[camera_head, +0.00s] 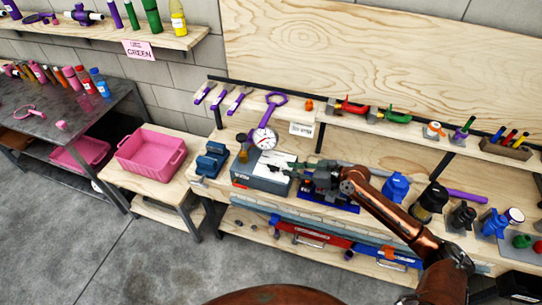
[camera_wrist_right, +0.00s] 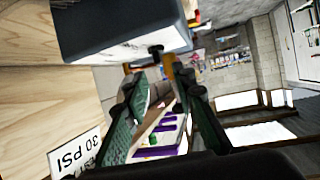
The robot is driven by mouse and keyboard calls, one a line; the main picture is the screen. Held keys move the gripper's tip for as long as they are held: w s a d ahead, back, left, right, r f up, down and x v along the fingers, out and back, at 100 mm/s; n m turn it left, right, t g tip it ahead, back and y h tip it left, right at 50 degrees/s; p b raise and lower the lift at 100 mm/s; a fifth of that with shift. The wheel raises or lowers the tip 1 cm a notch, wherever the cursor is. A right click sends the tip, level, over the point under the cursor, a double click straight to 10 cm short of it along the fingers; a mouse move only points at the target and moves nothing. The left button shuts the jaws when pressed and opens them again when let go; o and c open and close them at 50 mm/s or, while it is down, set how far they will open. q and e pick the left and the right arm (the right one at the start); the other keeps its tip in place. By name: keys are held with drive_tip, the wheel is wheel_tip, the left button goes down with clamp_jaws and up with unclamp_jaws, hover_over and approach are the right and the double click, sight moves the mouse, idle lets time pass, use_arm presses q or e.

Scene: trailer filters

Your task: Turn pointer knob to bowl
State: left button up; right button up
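A grey box (camera_head: 262,181) with a white, marked top panel sits on the wooden workbench, near the middle of the head view. The pointer knob is too small to make out clearly there. In the right wrist view the box (camera_wrist_right: 118,30) fills the upper left, and a small black knob-like part (camera_wrist_right: 156,51) sticks out from its white face. My right gripper (camera_head: 288,166) is at the right side of the box. In the wrist view its two green-padded fingers (camera_wrist_right: 160,88) are apart, with nothing held between them. My left gripper is not in view.
A round gauge (camera_head: 264,138) with a purple ring stands behind the box. A blue vise-like block (camera_head: 211,160) is to its left. A white "30 PSI" sign (camera_wrist_right: 78,158) is near the fingers. Blue and black parts (camera_head: 396,187) stand to the right; a pink bin (camera_head: 152,152) is far left.

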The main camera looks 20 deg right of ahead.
sight(274, 166)
drive_tip(key=shift+w+a, duration=0.15)
drive_tip(key=shift+w, duration=0.25)
drive_tip(key=x, duration=0.6)
drive_tip(key=shift+r, duration=0.15)
drive_tip(key=shift+w+a, duration=0.15)
drive_tip(key=shift+a, duration=0.1)
drive_tip(key=shift+w+a+f, duration=0.15)
drive_tip(key=shift+f, duration=0.15)
clamp_jaws()
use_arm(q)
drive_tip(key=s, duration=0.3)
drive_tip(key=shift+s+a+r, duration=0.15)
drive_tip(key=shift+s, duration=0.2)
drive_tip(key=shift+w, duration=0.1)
